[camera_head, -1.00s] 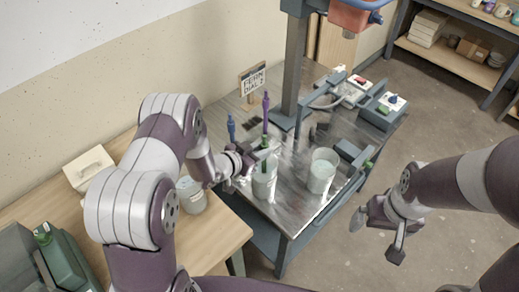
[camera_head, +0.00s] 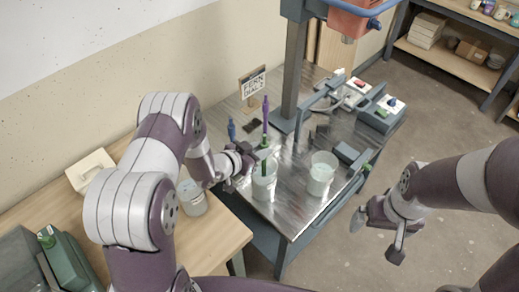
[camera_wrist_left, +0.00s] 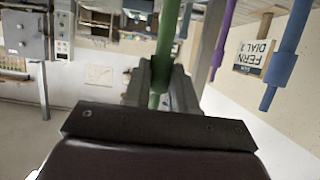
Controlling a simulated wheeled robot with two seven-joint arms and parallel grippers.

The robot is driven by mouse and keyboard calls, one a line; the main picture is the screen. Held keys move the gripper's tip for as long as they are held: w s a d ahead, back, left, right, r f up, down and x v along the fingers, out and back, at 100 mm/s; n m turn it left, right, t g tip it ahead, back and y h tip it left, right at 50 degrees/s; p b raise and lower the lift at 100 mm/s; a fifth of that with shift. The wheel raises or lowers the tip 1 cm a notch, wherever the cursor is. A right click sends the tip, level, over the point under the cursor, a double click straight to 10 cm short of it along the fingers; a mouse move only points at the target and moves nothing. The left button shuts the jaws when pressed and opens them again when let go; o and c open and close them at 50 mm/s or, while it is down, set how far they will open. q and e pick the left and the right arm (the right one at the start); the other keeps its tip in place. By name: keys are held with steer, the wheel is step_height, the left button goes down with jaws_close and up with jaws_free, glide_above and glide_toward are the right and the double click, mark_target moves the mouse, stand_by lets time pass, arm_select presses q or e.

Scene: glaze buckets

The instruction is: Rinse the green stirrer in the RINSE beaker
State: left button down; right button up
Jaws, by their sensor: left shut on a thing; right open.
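My left gripper (camera_head: 250,160) is shut on the green stirrer (camera_head: 263,143), which stands about upright with its lower end inside a clear beaker (camera_head: 264,188) on the metal table. In the left wrist view the green stirrer (camera_wrist_left: 168,45) runs between the fingers (camera_wrist_left: 160,88); its lower part is hidden there. A second clear beaker (camera_head: 321,178) with pale liquid stands to the right, and a third (camera_head: 193,202) stands on the wooden table. I cannot read which one is RINSE. My right gripper (camera_head: 378,226) is open and empty over the floor.
A purple stirrer (camera_head: 265,115) and a blue stirrer (camera_head: 231,130) stand behind my left gripper. A sign reading FERN DIAL 2 (camera_head: 252,82) and a grey post (camera_head: 291,65) are behind. A red hopper (camera_head: 350,20) hangs above. Switch boxes (camera_head: 380,112) sit at the right.

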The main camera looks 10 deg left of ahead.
mark_target(264, 163)
arm_select(q)
step_height(264, 163, down, 2)
steer(key=shift+f+b, duration=0.15)
steer(key=shift+b, duration=0.55)
step_height(264, 163, up, 3)
steer(key=shift+f+p, duration=0.1)
steer(key=shift+p, duration=1)
steer(key=shift+f, duration=0.1)
step_height(264, 163, down, 3)
steer(key=shift+w+r+b, duration=0.1)
steer(key=shift+r+b, duration=0.1)
steer(key=shift+b, duration=0.95)
steer(key=shift+r, duration=0.1)
